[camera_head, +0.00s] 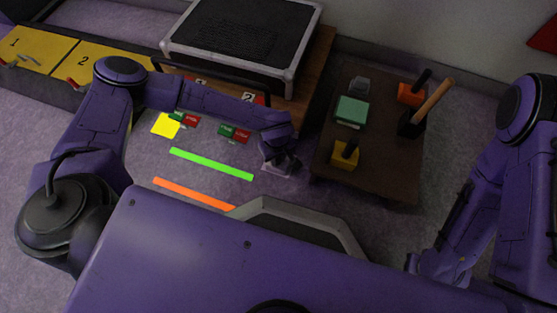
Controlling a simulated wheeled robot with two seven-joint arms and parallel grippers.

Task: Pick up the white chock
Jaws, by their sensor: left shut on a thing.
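My left gripper (280,163) is low over the floor, just left of the dark brown low table. It is shut on a pale thing, which looks like the white chock (282,172). The fingers and wrist hide much of the chock. I cannot tell whether the chock touches the floor. My right arm hangs at the right, and its end (416,263) is small and dark behind my body, so its jaws cannot be made out.
The brown table (388,188) holds a green block (352,110), a yellow block (345,154), an orange block (411,94) and a wooden-handled tool (432,107). A black-topped case (243,35) stands behind. Green (211,163) and orange (193,194) strips mark the floor, with small red-green pieces (234,133) nearby.

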